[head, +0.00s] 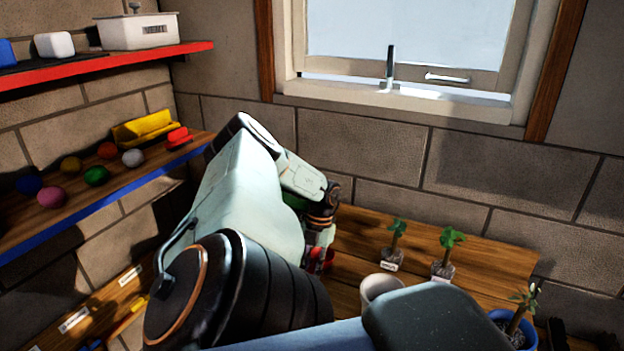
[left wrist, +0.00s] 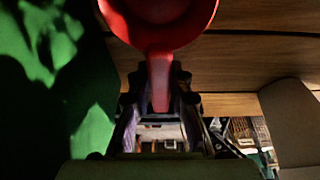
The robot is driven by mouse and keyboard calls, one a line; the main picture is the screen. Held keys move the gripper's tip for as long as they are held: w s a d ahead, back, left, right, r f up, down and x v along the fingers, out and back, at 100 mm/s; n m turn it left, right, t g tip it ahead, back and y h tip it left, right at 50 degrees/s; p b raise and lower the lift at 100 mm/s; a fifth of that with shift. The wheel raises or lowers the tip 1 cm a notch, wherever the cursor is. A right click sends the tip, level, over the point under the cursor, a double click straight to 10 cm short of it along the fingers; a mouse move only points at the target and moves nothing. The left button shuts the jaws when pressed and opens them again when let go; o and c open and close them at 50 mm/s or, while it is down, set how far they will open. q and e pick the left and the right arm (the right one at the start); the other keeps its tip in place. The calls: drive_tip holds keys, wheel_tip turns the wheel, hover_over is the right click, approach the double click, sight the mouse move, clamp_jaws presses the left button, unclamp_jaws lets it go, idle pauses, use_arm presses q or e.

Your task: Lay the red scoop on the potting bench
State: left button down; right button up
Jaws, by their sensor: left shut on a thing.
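My left gripper (head: 320,240) is over the potting bench (head: 480,245), largely hidden behind its own arm in the head view. In the left wrist view the left gripper (left wrist: 160,80) is shut on the handle of the red scoop (left wrist: 160,25), whose round bowl extends beyond the fingertips. Only a small red part of the scoop (head: 320,262) shows in the head view. Bench planks (left wrist: 255,60) lie behind the scoop; I cannot tell whether it touches them. My right gripper is not in view.
Seedlings (head: 395,242) (head: 446,255), a pale pot (head: 380,288) and a blue pot (head: 515,328) stand right of the gripper. A green thing (left wrist: 90,90) is close on the left in the wrist view. Shelves with coloured balls (head: 97,175) and a white box (head: 138,32) are at left.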

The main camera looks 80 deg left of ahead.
use_arm(q)
drive_tip(key=shift+s+r, duration=0.1)
drive_tip(key=c, duration=1.6)
unclamp_jaws()
drive_tip(key=shift+a, duration=0.1)
drive_tip(key=o, duration=0.4)
drive_tip(key=shift+p+v, duration=3.2)
drive_tip(key=shift+v, duration=2.8)
